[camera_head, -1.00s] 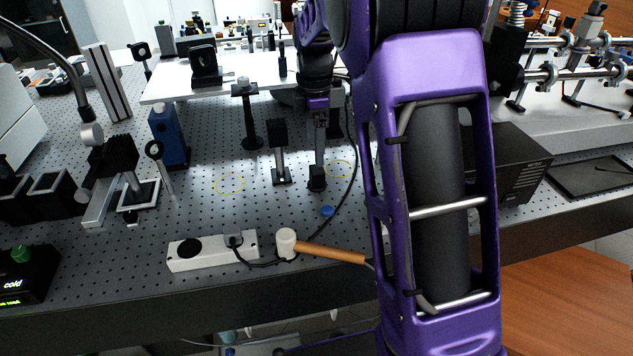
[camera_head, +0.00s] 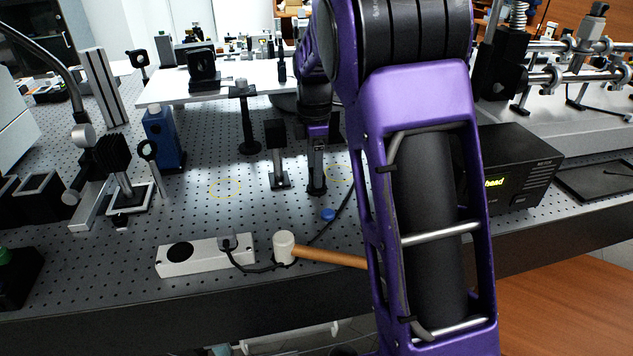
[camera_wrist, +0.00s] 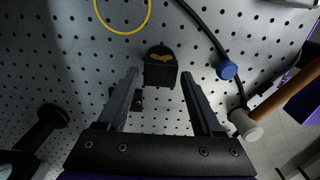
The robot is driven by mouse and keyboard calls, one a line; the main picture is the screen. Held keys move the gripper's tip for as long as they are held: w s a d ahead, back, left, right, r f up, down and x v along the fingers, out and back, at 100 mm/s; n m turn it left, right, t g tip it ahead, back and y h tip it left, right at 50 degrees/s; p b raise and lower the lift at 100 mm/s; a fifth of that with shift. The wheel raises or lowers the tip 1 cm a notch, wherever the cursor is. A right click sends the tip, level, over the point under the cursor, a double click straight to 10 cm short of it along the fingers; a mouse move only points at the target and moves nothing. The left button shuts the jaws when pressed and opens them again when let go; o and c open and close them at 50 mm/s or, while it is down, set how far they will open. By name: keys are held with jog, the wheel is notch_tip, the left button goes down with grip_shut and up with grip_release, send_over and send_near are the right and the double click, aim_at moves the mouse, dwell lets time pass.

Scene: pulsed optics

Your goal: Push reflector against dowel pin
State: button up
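A small black block with a gold-coloured mark (camera_wrist: 160,68) stands on the perforated table. It appears to be the reflector, though I cannot be sure. In the wrist view it lies between and slightly beyond the fingertips of my gripper (camera_wrist: 160,76), which is open with a wide gap. I cannot tell whether a finger touches it. In the head view my gripper (camera_head: 317,160) points down over a small black base (camera_head: 316,188). I cannot make out a dowel pin for certain; a small dark piece (camera_wrist: 138,100) shows beside the left finger.
A black square on a post (camera_head: 277,155) stands just left of my gripper. A blue cap (camera_head: 328,214), a white-headed mallet (camera_head: 284,247) and a power strip (camera_head: 192,256) lie nearer. A dark cable runs close on the right. A yellow circle (camera_head: 225,188) marks bare table.

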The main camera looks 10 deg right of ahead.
grip_shut()
jog(key=shift+s, duration=0.1)
jog(key=shift+s+b, duration=0.8)
jog(key=shift+s, duration=1.5)
jog(key=shift+s, duration=0.75)
jog(key=shift+o, duration=1.7)
grip_release()
